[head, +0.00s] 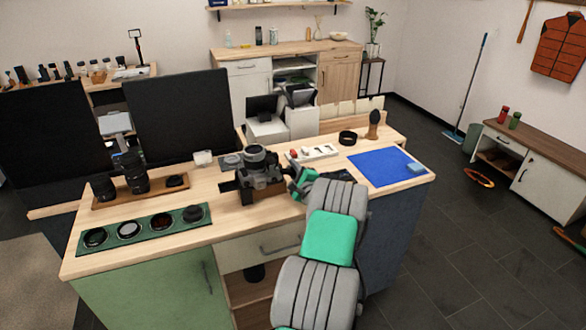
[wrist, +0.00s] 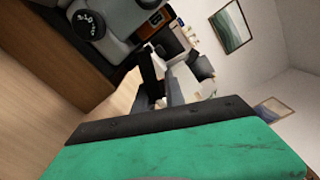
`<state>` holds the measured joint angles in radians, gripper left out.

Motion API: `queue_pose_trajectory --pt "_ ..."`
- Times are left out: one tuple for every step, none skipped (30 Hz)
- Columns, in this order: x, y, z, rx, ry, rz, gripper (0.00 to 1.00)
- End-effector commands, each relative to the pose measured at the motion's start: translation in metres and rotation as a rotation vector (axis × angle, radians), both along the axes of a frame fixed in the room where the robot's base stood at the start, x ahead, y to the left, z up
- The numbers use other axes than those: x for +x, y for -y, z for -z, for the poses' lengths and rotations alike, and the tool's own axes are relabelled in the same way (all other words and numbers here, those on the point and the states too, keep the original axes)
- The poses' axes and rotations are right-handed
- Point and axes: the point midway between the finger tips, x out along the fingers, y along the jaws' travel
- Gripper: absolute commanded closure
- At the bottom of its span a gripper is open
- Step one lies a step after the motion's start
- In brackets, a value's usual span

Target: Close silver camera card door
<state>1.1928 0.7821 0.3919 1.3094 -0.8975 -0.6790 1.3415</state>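The silver and black camera (head: 259,166) sits on a wooden block (head: 262,191) on the workbench. My gripper (head: 300,184) is just right of the camera, at about its height. In the wrist view the grey camera body (wrist: 120,14) with a dial fills the top left, above the wooden block (wrist: 62,55). Dark finger parts of my gripper (wrist: 160,92) show beyond its green housing, apart from the camera body as far as I can see. Nothing is clearly held, and the finger gap is unclear. I cannot make out the card door or its angle.
A green lens tray (head: 165,229) and a wooden lens tray (head: 110,202) lie left of the camera. A white tray (head: 325,153) of small parts is behind my gripper. A blue mat (head: 380,168) lies at right. Dark monitors (head: 180,115) stand behind the bench.

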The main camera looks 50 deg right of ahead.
Motion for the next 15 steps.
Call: queue_pose_trajectory --pt "-0.0001 -0.0001 0.0001 0.0 0.0 0.0 0.91" --pt "-0.0001 -0.0001 0.0001 0.0 0.0 0.0 0.93" --pt "0.0 -0.0001 0.0002 0.0 0.0 0.0 0.97" --pt "-0.0001 -0.0001 0.0001 0.0 0.0 0.0 0.99" --pt "0.0 -0.0001 0.0002 0.0 -0.001 0.0 1.0" --pt "0.0 -0.0001 0.0002 0.0 0.0 0.0 1.0" --pt "-0.0001 -0.0002 0.0002 0.0 -0.001 0.0 1.0" --pt "-0.0001 -0.0002 0.0002 0.0 -0.001 0.0 1.0" --pt "-0.0001 -0.0002 0.0002 0.0 -0.001 0.0 1.0" --pt "-0.0001 -0.0002 0.0002 0.0 -0.001 0.0 1.0" --pt "-0.0002 -0.0001 0.0002 0.0 -0.001 0.0 1.0" --pt "-0.0002 -0.0001 0.0002 0.0 -0.001 0.0 1.0" --pt "-0.0002 -0.0001 0.0002 0.0 -0.001 0.0 1.0" --pt "-0.0002 -0.0001 0.0003 0.0 -0.001 0.0 1.0" --pt "-0.0002 -0.0001 0.0003 0.0 -0.001 0.0 1.0"
